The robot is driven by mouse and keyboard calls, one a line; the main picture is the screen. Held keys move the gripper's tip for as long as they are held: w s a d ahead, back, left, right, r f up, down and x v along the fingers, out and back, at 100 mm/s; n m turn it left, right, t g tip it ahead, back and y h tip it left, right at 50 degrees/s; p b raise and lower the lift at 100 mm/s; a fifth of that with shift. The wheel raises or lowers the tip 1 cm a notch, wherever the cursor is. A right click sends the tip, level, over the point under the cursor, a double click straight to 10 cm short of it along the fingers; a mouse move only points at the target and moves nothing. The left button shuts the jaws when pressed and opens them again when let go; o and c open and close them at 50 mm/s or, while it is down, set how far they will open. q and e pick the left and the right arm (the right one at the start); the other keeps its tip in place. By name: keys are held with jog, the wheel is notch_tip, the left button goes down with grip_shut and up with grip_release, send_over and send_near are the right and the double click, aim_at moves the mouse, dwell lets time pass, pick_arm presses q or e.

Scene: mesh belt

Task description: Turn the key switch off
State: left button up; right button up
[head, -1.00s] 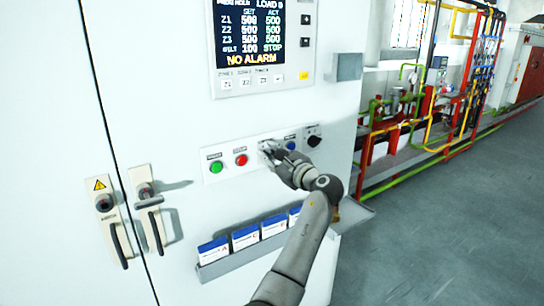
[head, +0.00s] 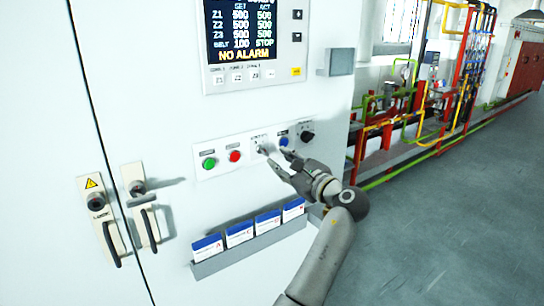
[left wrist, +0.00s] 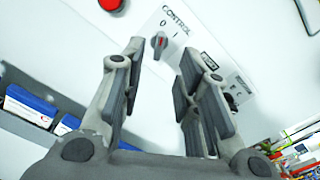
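The key switch (head: 262,149) is on the white button strip of the cabinet, between the red and blue buttons. In the left wrist view the switch (left wrist: 159,43) is a small dark grip with a red mark, under the label CONTROL with 0 and 1. I cannot tell for sure which mark it points to. My left gripper (head: 277,160) is just below and right of the switch in the head view, apart from it. In the left wrist view its fingers (left wrist: 160,62) are spread and empty, with the switch beyond the gap. My right gripper is not in view.
Green (head: 209,163) and red (head: 235,156) buttons are left of the switch; a blue button (head: 284,142) and black knob (head: 307,136) are right. A card rack (head: 250,248) sticks out below. The display (head: 253,38) reads NO ALARM. Open floor lies right.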

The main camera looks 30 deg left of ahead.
pick_arm(q)
jog(key=v, duration=0.3)
jog(key=shift+a, duration=0.1)
dwell(0.3)
